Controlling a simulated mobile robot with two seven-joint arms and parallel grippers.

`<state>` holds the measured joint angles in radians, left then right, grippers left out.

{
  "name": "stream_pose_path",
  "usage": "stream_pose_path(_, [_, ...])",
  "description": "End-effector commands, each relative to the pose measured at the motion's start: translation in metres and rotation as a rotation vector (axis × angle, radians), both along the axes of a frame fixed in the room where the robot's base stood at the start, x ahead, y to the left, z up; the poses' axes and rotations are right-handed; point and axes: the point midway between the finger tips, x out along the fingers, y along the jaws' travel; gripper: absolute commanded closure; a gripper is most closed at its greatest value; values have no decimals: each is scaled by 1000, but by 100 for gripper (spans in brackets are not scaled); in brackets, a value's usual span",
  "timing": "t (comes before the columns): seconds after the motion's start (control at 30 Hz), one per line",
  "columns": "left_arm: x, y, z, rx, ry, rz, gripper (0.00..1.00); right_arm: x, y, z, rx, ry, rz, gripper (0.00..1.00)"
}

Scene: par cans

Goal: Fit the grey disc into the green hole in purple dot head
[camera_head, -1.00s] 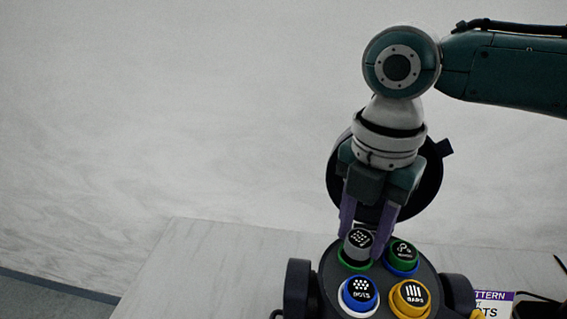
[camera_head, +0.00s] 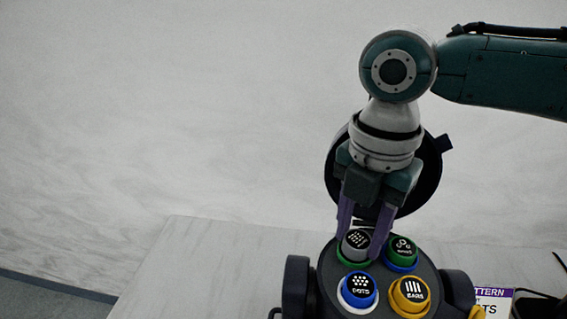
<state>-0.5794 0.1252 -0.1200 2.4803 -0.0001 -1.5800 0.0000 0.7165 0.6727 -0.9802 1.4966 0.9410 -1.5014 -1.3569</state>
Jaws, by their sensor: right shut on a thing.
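The grey disc (camera_head: 356,243), with a black patterned top, is between the purple fingers of my right gripper (camera_head: 362,232), which is shut on it. The green hole (camera_head: 346,259) shows as a green ring right under and around the disc's lower edge, at the back left of the dark round head (camera_head: 333,283). I cannot tell whether the disc is seated in it or just above it. My left gripper is not in view.
A green disc in a blue ring (camera_head: 402,252), a blue disc in a white ring (camera_head: 359,290) and a yellow disc (camera_head: 410,296) sit in the same head. A purple-and-white card (camera_head: 494,301) lies at right. The pale table (camera_head: 200,265) is bare at left.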

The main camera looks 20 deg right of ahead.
Motion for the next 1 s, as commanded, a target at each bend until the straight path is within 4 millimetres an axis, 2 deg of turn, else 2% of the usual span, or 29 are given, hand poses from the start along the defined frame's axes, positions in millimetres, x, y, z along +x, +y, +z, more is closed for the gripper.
stream_pose_path(0.27, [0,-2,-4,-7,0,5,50,0,0,-7,0,1,0,100])
stream_pose_path(0.3, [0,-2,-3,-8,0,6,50,0,0,-6,0,1,0,52])
stream_pose_path(0.57, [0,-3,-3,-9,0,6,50,0,0,-6,0,1,0,22])
stream_pose_path(0.6, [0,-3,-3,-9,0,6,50,0,0,-6,0,1,0,20])
stream_pose_path(0.87, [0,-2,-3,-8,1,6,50,0,0,-4,0,0,0,20])
stream_pose_path(1.0, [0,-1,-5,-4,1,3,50,1,0,12,0,-3,0,20])
